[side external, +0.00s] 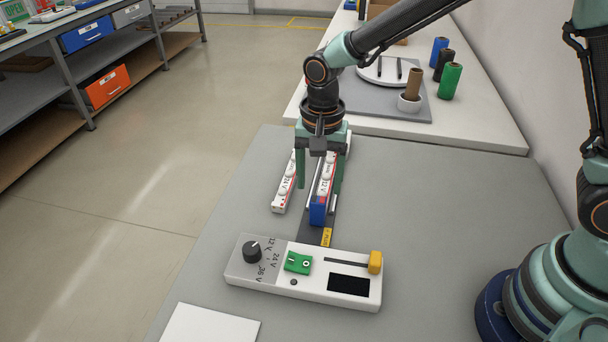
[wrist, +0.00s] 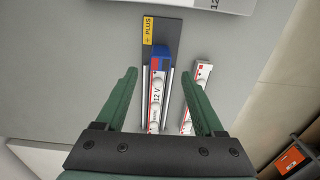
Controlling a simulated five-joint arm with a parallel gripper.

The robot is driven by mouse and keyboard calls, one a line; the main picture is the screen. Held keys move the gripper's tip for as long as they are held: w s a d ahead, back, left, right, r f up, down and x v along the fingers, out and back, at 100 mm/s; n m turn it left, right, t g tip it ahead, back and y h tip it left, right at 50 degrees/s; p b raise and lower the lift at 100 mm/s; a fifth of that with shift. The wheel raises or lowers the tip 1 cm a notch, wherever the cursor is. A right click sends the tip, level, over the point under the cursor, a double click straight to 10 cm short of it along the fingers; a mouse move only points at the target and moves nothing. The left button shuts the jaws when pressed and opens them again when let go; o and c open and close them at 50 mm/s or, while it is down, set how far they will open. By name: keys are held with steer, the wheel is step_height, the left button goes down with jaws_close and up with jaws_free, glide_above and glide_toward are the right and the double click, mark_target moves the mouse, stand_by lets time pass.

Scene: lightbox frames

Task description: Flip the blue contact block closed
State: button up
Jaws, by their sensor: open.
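The blue contact block (side external: 318,211) sits at the near end of a white strip marked 12 V (side external: 326,175), beside a yellow PLUS label (side external: 327,237). In the wrist view the blue block (wrist: 160,54) shows at the strip's far end, with a red patch next to it. I cannot tell whether the block is tilted or flat. My gripper (side external: 318,189) is open and points down, its green fingers on either side of the 12 V strip. In the wrist view the gripper (wrist: 159,71) has the block just beyond its fingertips. Nothing appears held.
A second white strip marked 24 V (side external: 285,183) lies to the left, close to one finger. A control box (side external: 310,255) with a knob, green switch and yellow slider stands in front. A white plate (side external: 210,324) lies at the near edge.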

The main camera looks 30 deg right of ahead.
mark_target(321, 197)
step_height(321, 197, up, 7)
stand_by(0.3)
steer(key=s+d+r+n+t, duration=0.2)
steer(key=s+d+r+n, duration=0.2)
steer(key=d, duration=0.4)
steer(key=s+d+r+n+t, duration=0.3)
steer(key=s+d+r+n, duration=0.1)
steer(key=d, duration=0.4)
steer(key=shift+s+r+n+t, duration=0.25)
steer(key=shift+s+n, duration=0.25)
steer(key=shift+s, duration=0.6)
